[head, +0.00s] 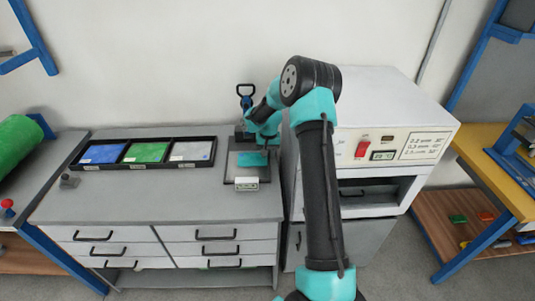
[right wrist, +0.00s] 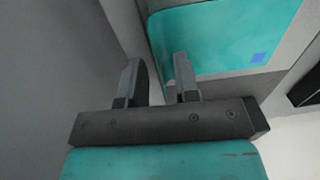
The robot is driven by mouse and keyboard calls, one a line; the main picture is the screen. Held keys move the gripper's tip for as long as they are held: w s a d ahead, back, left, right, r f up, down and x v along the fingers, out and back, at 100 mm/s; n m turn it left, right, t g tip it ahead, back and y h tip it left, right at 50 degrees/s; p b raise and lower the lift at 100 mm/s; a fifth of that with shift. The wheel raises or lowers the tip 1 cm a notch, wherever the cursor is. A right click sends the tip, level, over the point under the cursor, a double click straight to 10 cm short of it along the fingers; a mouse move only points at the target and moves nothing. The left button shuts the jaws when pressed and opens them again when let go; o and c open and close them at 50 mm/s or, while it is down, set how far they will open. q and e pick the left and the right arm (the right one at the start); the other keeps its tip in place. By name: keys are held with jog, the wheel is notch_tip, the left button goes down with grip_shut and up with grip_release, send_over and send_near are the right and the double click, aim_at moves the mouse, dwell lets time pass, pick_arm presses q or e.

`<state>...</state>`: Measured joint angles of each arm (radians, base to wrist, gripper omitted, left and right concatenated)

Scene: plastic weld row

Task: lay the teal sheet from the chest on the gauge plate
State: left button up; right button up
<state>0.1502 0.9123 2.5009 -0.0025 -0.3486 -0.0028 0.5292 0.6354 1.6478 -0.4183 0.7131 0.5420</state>
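The teal sheet (head: 252,158) lies on the dark gauge plate (head: 234,178) on top of the chest (head: 120,205). In the right wrist view the teal sheet (right wrist: 225,35) shows flat, with a small blue square near one edge. My right gripper (head: 247,134) is just behind the sheet in the head view, mostly hidden by its own wrist. In the right wrist view my right gripper (right wrist: 157,70) has its fingers apart with nothing between them. One finger overlaps the sheet's edge in the picture; contact cannot be told. My left gripper is not in view.
A black tray (head: 143,167) holds blue, green and pale sheets. A small display (head: 246,183) stands at the plate's front, and a blue-handled lever (head: 245,95) behind. A white machine (head: 370,100) stands right of the chest. The chest's drawers look shut. Its middle top is clear.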

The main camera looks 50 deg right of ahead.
notch_tip(320, 180, up, 12)
jog(key=shift+s+d, duration=0.15)
dwell(0.3)
dwell(0.4)
